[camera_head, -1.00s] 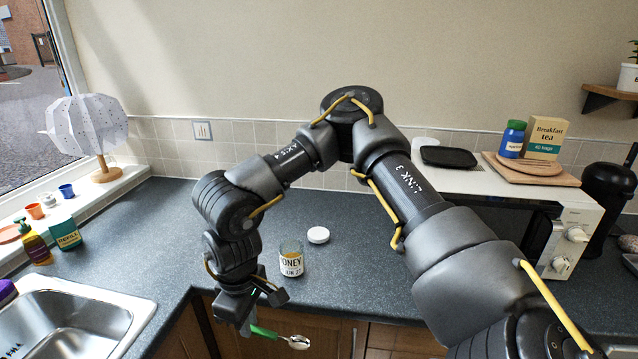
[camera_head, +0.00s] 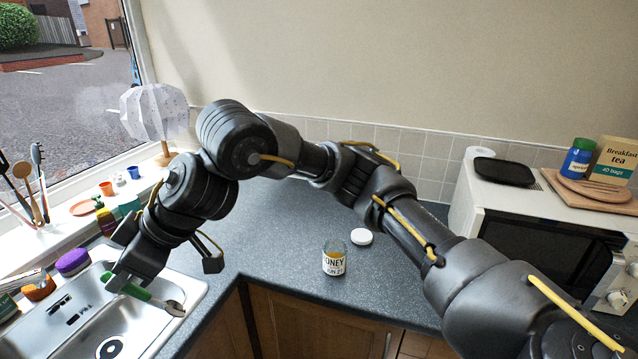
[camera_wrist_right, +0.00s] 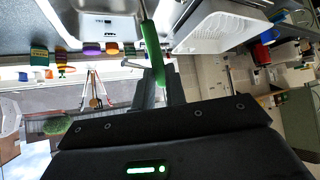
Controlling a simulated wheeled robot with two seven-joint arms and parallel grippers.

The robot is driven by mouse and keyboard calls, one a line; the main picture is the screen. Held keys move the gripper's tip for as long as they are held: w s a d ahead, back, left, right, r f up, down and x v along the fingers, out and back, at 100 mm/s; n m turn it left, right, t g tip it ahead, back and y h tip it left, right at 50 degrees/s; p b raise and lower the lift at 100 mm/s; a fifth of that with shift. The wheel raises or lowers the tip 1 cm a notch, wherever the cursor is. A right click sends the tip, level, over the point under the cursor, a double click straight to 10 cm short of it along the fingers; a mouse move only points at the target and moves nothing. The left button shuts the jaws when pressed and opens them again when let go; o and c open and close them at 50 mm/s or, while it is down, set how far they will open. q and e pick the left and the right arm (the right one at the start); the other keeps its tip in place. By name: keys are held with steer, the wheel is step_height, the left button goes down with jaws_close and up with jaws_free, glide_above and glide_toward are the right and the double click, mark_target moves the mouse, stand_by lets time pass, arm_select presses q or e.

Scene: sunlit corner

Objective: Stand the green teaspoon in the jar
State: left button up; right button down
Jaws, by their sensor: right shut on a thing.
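The green teaspoon (camera_head: 136,291) is held in my right gripper (camera_head: 118,281), above the right side of the sink in the head view. Its green handle is at the jaws and its metal bowl points right and slightly down, so it lies nearly level. In the right wrist view the green handle (camera_wrist_right: 152,48) runs up from between the fingers. The jar (camera_head: 334,259), clear glass with a honey label and something yellow inside, stands upright and open on the counter, well to the right of the gripper. My left gripper is out of view.
A white lid (camera_head: 362,236) lies behind the jar. The steel sink (camera_head: 187,283) is at left, with a purple-topped sponge (camera_head: 73,262) by it. Several utensils stand by the window. A microwave (camera_head: 540,240) is at right.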

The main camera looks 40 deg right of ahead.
steer(key=w+d+r+m+t+h+p, duration=0.1)
steer(key=w+d+m+t, duration=0.35)
steer(key=d, duration=0.55)
steer(key=w+d+r+m+t+h+p, duration=0.1)
steer(key=w+d+r+m+t, duration=0.25)
steer(key=d, duration=0.65)
steer(key=s+d+f+m+t+h, duration=0.1)
steer(key=d+f+m+t+h, duration=0.1)
steer(key=d, duration=1.1)
steer(key=d+f+m+t+h+p, duration=0.1)
steer(key=d+f+m+t+h, duration=0.2)
steer(key=d+f+h, duration=0.4)
steer(key=d+m, duration=0.1)
steer(key=d, duration=0.6)
steer(key=shift+s+f+m, duration=0.3)
steer(key=shift+s+m, duration=0.1)
steer(key=shift+f, duration=0.1)
step_height(320, 180, down, 13)
steer(key=b, duration=1)
